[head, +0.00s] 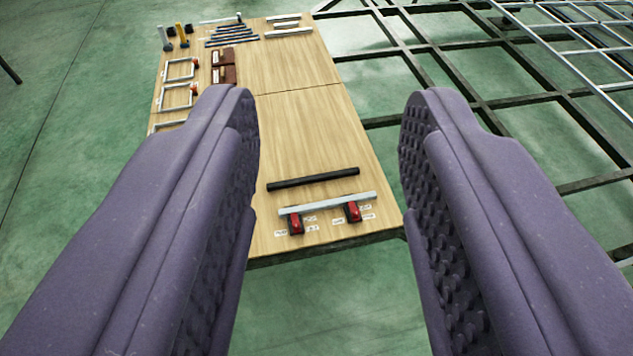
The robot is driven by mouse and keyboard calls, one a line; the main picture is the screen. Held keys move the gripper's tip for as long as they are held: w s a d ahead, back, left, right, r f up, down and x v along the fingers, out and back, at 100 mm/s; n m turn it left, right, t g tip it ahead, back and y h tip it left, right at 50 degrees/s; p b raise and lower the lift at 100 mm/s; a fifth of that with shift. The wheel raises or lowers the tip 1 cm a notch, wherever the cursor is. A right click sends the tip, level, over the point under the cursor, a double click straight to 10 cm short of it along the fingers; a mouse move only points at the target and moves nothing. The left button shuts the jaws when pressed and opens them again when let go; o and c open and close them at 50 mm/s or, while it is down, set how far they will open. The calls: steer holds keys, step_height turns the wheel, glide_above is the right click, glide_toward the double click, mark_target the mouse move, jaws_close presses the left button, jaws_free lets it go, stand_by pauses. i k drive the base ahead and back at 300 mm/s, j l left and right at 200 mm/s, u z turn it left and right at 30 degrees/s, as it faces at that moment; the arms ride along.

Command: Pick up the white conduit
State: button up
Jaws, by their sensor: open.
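The white conduit (335,202) is a straight pale bar near the front edge of the wooden table. My gripper (329,110) is open and empty. Its two purple padded fingers stand wide apart in the foreground, and the conduit shows in the gap between them, not touched by either one. Both ends of the conduit are visible.
A black bar (313,179) lies just behind the conduit, nearly parallel. The wooden table (300,120) is clear in the middle. Brown blocks (223,75), metal frames (178,97) and blue rods (231,37) lie farther back. A dark chassis frame (480,103) stands to the right.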

mark_target(370, 195)
steer(key=i+l+u, duration=0.1)
steer(key=i, duration=0.45)
steer(key=i+l+u, duration=0.15)
steer(key=i+l, duration=0.2)
steer(key=i, duration=0.2)
steer(key=i+l+u, duration=0.1)
steer(key=i+l, duration=0.2)
steer(key=i, duration=0.2)
steer(key=i+l+u, duration=0.1)
steer(key=i+l, duration=0.25)
steer(key=i, duration=0.2)
